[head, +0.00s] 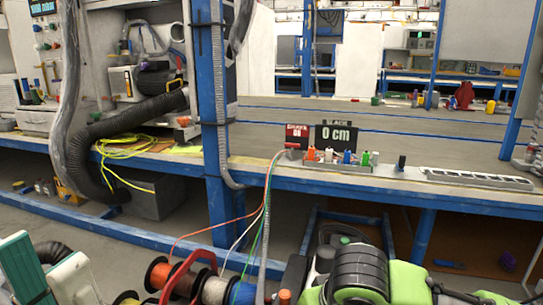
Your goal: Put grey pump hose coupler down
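My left gripper (48,270) appears to be the pair of teal and white pads, set apart, at the bottom left edge. Its lower part is cut off by the frame. A black ribbed hose (52,253) shows between and behind the pads; I cannot tell whether they touch it. I cannot pick out the grey pump hose coupler with certainty. A thick dark corrugated hose (120,122) runs from the left bench down toward the floor. My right gripper is not in view.
Wire spools (195,278) and a black and lime-green item (360,272) fill the bottom edge.

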